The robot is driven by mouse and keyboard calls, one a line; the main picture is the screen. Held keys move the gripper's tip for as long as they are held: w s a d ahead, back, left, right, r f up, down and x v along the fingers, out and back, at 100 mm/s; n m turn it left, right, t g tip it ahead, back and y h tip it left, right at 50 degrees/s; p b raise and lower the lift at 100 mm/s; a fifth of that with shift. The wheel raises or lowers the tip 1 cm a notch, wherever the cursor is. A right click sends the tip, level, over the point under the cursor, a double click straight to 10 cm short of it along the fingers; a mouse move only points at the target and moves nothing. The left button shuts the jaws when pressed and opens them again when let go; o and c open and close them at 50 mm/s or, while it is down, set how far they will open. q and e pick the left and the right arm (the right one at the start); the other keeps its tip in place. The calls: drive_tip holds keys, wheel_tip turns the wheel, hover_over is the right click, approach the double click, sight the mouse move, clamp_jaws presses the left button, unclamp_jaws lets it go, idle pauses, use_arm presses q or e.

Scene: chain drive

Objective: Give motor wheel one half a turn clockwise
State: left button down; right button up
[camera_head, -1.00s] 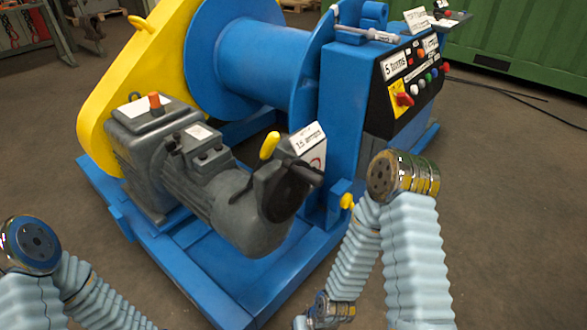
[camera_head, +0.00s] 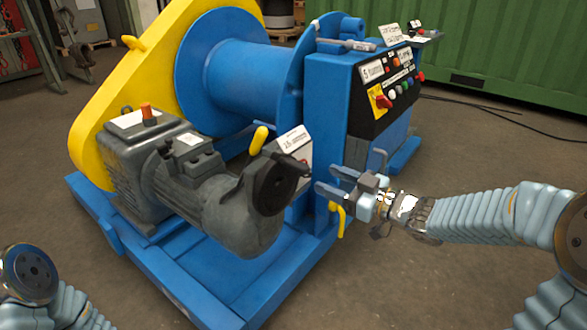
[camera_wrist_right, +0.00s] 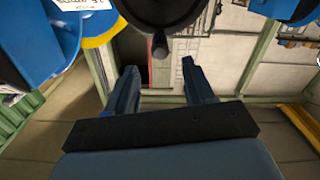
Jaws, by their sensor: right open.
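The motor wheel (camera_head: 272,186) is a dark round disc on the front end of the grey motor (camera_head: 195,180) in the head view. A dark peg sticks out from its right side. My right gripper (camera_head: 328,178) is open and empty just right of the wheel, apart from it, with its fingers pointing left towards it. In the right wrist view, the wheel's dark round underside (camera_wrist_right: 165,12) shows at the top, beyond my two spread fingers (camera_wrist_right: 160,78). My left arm is at the lower left, but its gripper is out of view.
A yellow handle (camera_head: 258,139) stands behind the wheel, and a yellow hook (camera_head: 338,217) is below my right gripper. The blue winch frame (camera_head: 185,280) surrounds the motor. A control panel (camera_head: 392,85) is behind my gripper.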

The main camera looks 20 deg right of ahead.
sight(291, 164)
drive_tip(key=x, duration=1.1)
drive_tip(key=shift+w+a, duration=0.2)
clamp_jaws()
